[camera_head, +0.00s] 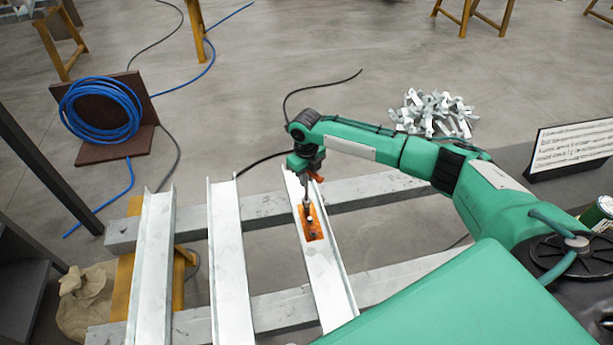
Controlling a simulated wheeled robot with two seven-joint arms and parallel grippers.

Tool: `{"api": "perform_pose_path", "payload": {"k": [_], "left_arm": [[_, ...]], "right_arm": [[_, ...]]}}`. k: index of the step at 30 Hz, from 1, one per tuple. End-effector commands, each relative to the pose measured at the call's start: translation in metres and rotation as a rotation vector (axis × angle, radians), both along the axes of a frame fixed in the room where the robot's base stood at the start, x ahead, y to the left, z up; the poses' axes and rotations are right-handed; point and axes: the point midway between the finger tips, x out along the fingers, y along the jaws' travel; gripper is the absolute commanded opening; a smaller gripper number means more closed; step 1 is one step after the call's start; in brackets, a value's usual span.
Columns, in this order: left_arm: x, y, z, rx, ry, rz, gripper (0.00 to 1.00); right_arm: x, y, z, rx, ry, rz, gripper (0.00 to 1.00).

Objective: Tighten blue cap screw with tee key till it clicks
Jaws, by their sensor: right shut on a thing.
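My right gripper (309,173) is at the end of the green arm, over the right-hand white channel beam (330,268). It is shut on the tee key (307,203), whose thin grey shaft points down towards an orange bracket (313,227) on the beam; an orange piece shows beside the gripper. The shaft's lower end is at the bracket's upper part; I cannot tell whether it is seated in a screw. Small dark and grey fittings show on the bracket, but no blue cap screw can be made out. My left gripper is not in view.
Two more white channel beams (228,260) lie to the left across grey cross bars (375,190). A blue hose coil (100,108) leans at left. A sign (572,146) and a can (598,212) stand at right.

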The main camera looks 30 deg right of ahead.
Motion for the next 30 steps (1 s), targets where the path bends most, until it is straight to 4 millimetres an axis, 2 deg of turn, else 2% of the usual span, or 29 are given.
{"api": "perform_pose_path", "payload": {"k": [30], "left_arm": [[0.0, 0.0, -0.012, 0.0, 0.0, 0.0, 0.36]], "right_arm": [[0.0, 0.0, -0.022, 0.0, 0.0, 0.0, 0.0]]}}
